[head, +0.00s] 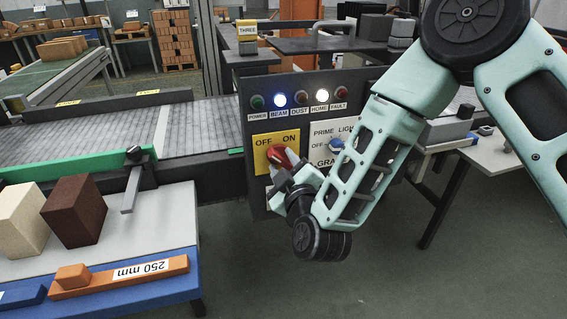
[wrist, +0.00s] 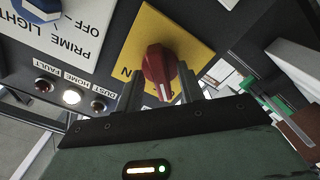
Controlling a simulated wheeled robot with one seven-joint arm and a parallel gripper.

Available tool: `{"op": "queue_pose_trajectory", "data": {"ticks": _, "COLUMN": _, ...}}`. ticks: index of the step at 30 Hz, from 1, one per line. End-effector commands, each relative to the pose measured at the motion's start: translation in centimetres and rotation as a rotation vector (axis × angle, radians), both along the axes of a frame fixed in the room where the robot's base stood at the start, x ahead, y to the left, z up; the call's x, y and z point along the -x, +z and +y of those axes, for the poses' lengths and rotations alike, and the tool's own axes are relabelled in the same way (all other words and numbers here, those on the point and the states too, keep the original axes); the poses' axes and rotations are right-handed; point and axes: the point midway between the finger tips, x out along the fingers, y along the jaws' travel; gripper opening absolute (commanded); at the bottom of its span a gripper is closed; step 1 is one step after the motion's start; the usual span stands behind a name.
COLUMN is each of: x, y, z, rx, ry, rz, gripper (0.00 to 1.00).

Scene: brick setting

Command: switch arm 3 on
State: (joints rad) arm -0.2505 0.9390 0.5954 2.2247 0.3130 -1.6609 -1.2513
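The switch panel (head: 247,127) under the THREE sign (head: 247,30) carries a yellow plate (head: 261,141) marked OFF on the left and ON on the right. A red knob (head: 277,155) sits on this plate. In the wrist view the red knob (wrist: 160,68) stands between the fingers of my gripper (wrist: 160,82), with narrow gaps beside it. The fingers are apart, one on each side of the knob. The wrist view appears upside down; the knob's white line points down there. My gripper (head: 287,180) partly hides the knob and lower plate in the head view.
The BEAM light (head: 279,100) and HOME light (head: 322,96) are lit; POWER, DUST and FAULT look dark. A blue PRIME LIGHT knob (head: 336,144) is close on the right. A conveyor (head: 90,134) and a bench with bricks (head: 165,222) stand left. Open floor lies below the panel.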

Motion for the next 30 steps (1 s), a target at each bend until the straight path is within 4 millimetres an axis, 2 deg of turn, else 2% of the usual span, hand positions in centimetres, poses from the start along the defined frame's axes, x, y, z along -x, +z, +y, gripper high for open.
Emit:
{"op": "queue_pose_trajectory", "data": {"ticks": 9, "x": -0.27, "y": -0.02, "z": 0.08, "rx": 0.0, "ry": 0.001, "rz": 0.001, "gripper": 0.38}}
{"op": "queue_pose_trajectory", "data": {"ticks": 10, "x": -0.26, "y": -0.02, "z": 0.08, "rx": 0.0, "ry": 0.001, "rz": 0.001, "gripper": 0.33}}
{"op": "queue_pose_trajectory", "data": {"ticks": 13, "x": -0.26, "y": -0.02, "z": 0.08, "rx": 0.0, "ry": 0.0, "rz": 0.0, "gripper": 0.05}}
{"op": "queue_pose_trajectory", "data": {"ticks": 14, "x": -0.25, "y": -0.02, "z": 0.08, "rx": 0.0, "ry": 0.0, "rz": 0.0, "gripper": 0.0}}
{"op": "queue_pose_trajectory", "data": {"ticks": 23, "x": -0.23, "y": -0.04, "z": 0.1, "rx": -0.016, "ry": 0.001, "rz": 0.004, "gripper": 0.0}}
{"op": "queue_pose_trajectory", "data": {"ticks": 30, "x": -0.22, "y": -0.15, "z": 0.11, "rx": -0.114, "ry": 0.001, "rz": 0.031, "gripper": 0.0}}
